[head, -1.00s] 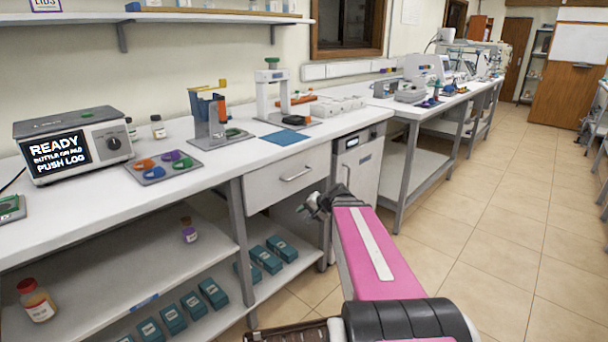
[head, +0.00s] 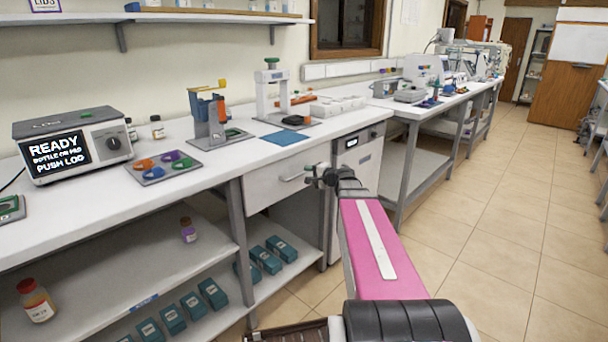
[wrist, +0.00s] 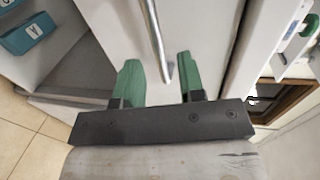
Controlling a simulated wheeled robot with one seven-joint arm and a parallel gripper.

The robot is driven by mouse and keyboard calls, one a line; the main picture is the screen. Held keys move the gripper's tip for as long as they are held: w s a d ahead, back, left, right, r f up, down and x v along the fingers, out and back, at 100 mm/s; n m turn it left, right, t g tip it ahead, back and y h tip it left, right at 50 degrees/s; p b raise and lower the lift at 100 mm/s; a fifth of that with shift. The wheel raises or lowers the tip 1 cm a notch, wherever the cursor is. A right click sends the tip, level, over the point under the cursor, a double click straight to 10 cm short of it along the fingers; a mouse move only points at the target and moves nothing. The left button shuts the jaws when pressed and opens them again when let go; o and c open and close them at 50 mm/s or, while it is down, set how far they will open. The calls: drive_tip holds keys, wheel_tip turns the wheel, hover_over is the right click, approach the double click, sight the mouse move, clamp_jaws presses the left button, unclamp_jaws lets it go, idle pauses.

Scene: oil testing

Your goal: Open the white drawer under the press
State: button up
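The white drawer (head: 262,187) is shut under the bench top, below the press (head: 272,98). Its metal bar handle (head: 293,178) is on the drawer front, with its right end close to my gripper. My gripper (head: 314,174) is at the drawer's right side in the head view. In the wrist view my gripper (wrist: 157,80) is open, with its two green fingers spread apart. The handle (wrist: 153,35) runs down between the fingers there, its near end close to the fingertip gap. Neither finger visibly grips it.
A white cabinet (head: 358,160) stands right of the drawer, close to my arm. A grey bench leg (head: 243,225) is at the drawer's left. The lower shelf holds several teal boxes (head: 265,258). Floor on the right is clear.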

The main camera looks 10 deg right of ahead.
sight(304, 173)
drive_tip(key=shift+x, duration=1.75)
clamp_jaws()
